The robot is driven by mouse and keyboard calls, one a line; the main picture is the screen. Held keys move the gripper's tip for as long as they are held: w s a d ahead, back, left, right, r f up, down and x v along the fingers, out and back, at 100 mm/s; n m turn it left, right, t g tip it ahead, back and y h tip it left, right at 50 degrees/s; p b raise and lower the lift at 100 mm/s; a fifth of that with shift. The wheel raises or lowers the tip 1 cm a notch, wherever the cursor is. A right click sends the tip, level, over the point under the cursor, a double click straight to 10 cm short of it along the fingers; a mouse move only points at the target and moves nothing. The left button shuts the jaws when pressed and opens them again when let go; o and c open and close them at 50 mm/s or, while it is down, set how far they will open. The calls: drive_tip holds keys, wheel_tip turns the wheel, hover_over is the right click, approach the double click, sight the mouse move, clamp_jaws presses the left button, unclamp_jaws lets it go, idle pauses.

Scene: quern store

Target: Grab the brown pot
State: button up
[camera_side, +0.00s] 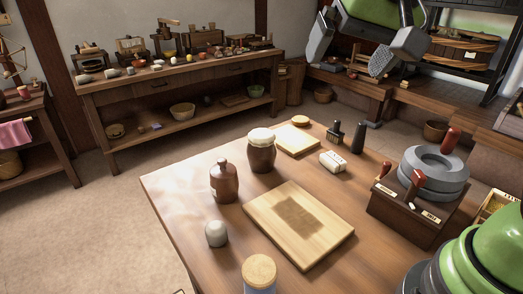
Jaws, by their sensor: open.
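A dark brown pot (261,157) with a pale cover over its mouth stands upright on the wooden table (185,245), toward the back. A smaller, reddish-brown jug (224,184) with a narrow neck stands in front of it to the left, apart from it. My gripper (348,62) is at the top of the view, high above the table and to the upper right of both vessels. Its two grey fingers are spread wide with nothing between them. The upper part of the gripper is cut off by the frame.
A cutting board (325,240) lies mid-table, with a smaller board (297,140) behind. A brush (335,133), white block (333,161) and stone quern (434,172) stand right.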

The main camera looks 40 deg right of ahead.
drive_tip(key=w+f+m+g+h, duration=0.1)
drive_tip(key=w+f, duration=0.3)
drive_tip(key=w, duration=0.3)
drive_tip(key=w+f+m+h, duration=0.1)
drive_tip(key=w+f, duration=0.2)
drive_tip(key=w, duration=0.3)
drive_tip(key=m+h, duration=0.1)
drive_tip(key=h, duration=0.1)
approach(261, 134)
drive_tip(key=f, duration=0.1)
drive_tip(key=x, duration=0.5)
drive_tip(key=shift+w+a, duration=0.15)
drive_tip(key=shift+a, duration=0.05)
drive_tip(key=shift+d+x, duration=0.2)
drive_tip(key=shift+x, duration=1.2)
drive_tip(key=shift+d+x, duration=0.2)
drive_tip(key=shift+x, duration=1.25)
drive_tip(key=shift+r, duration=0.15)
drive_tip(key=shift+c, duration=0.5)
drive_tip(key=shift+r, duration=0.1)
drive_tip(key=c, duration=1.1)
